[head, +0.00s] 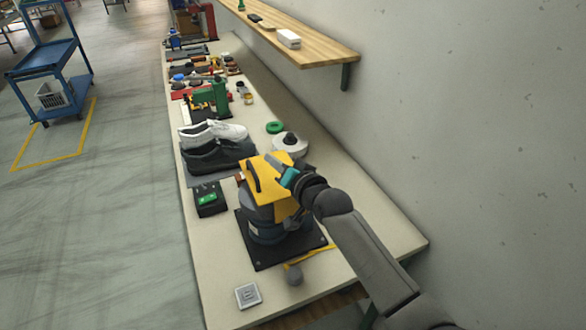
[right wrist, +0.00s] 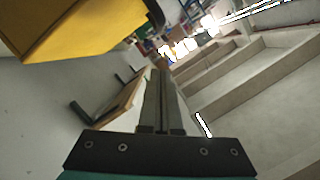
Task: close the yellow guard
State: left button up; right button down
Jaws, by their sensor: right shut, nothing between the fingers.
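The yellow guard (head: 268,190) sits over the top of a blue-grey machine (head: 264,228) on a dark base plate, near end of the bench. A dark curved handle (head: 253,178) is on its left side. Whether it is fully down cannot be told. My right gripper (head: 272,159), with a teal body, is shut and empty at the guard's upper right edge; contact is unclear. In the right wrist view the shut fingers (right wrist: 161,85) point ahead, and the guard (right wrist: 65,30) fills the upper left, apart from them. My left gripper is not in view.
A yellow lever (head: 308,257) lies in front. A wall and shelf (head: 315,50) bound the right.

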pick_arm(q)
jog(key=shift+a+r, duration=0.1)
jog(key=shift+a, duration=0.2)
pick_arm(e)
jog(key=v, duration=0.7)
jog(key=shift+s, duration=0.35)
